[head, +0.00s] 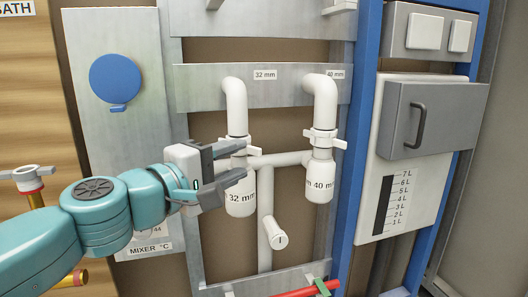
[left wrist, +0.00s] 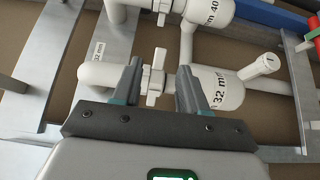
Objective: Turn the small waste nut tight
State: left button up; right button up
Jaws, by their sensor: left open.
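The small waste nut (head: 237,141) is a white winged collar on the 32 mm pipe, just above the white cup marked 32 mm (head: 240,198). My left gripper (head: 236,162) is at this pipe, its dark fingers apart. In the head view the fingers partly cover the nut and cup. In the left wrist view the nut (left wrist: 155,84) appears between the two open fingers (left wrist: 160,68), with a gap on both sides; I cannot tell whether either finger touches it. My right gripper is out of view.
The larger winged nut (head: 323,139) and 40 mm cup (head: 319,184) stand close on the right. A cross pipe (head: 280,160) joins both traps. A capped white stub (head: 276,238) sticks out below. A grey box with a handle (head: 435,117) is farther right.

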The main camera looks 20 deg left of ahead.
aim_at(255, 152)
pick_arm(q)
jog(key=x, duration=0.8)
jog(key=shift+d, duration=0.1)
grip_shut()
